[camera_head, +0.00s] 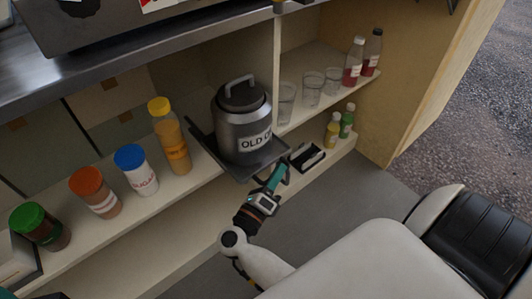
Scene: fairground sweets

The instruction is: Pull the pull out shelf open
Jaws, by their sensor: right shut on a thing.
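The pull out shelf (211,145) is a dark, thin tray set in the pale counter unit. The shelf's front edge sticks out past the pale shelf boards. My right gripper (283,172) is at the shelf's front right, shut on its dark handle (288,176). The handle is mostly hidden by the fingers. My left gripper is not clearly in view.
Jars with green, orange, blue and yellow lids, such as the yellow-lidded one (172,140), stand left of the shelf. Clear glasses (311,90) and red bottles (353,64) stand at right. Small bottles (332,130) and a black box (306,157) sit lower.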

